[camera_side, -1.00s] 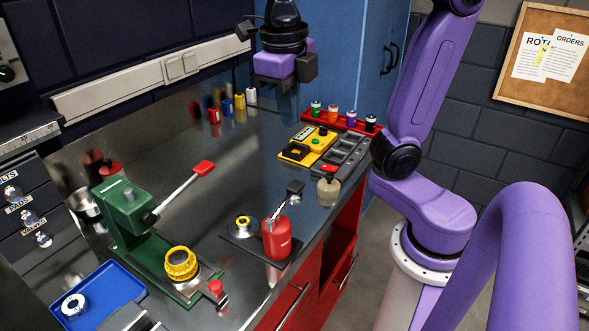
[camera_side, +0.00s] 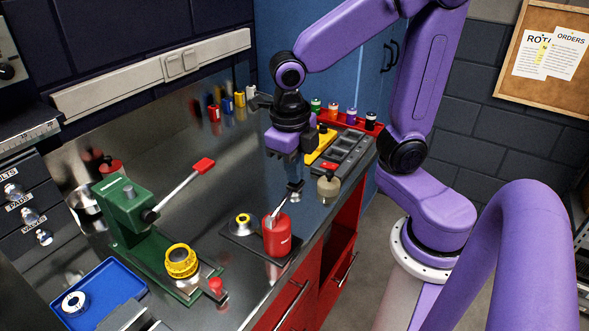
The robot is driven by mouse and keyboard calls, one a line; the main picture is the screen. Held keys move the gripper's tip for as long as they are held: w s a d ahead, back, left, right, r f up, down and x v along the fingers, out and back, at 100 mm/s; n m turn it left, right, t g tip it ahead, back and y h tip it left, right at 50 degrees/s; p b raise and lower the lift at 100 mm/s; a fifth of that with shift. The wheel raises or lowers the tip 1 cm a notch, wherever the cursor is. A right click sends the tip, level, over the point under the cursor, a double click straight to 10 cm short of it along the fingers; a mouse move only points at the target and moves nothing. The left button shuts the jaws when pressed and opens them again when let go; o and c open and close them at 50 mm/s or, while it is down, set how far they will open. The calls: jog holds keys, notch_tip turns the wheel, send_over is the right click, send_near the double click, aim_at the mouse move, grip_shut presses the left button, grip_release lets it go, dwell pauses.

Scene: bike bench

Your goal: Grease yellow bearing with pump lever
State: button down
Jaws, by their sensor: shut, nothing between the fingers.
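A red pump can (camera_side: 277,238) stands on a dark plate near the bench's front edge. Its pump lever (camera_side: 295,189) slants up to the right and ends in a dark pad. A larger yellow ring (camera_side: 181,262) sits on the green press. My gripper (camera_side: 294,175) points down just above the lever's pad. It is shut and empty. The fingertips are hard to make out, and I cannot tell whether they touch the pad.
The green press (camera_side: 128,215) has a long red-tipped handle (camera_side: 203,165) reaching toward the middle. A grey tray (camera_side: 352,148) and red rack lie behind. A blue tray (camera_side: 95,295) is at front left.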

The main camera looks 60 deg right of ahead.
jog(key=shift+f, duration=0.2)
jog(key=shift+d+f, duration=0.35)
jog(key=shift+f, duration=0.35)
jog(key=shift+d+f, duration=0.35)
jog(key=shift+f, duration=0.3)
jog(key=shift+r, duration=0.85)
notch_tip(320, 180, up, 14)
dwell(0.5)
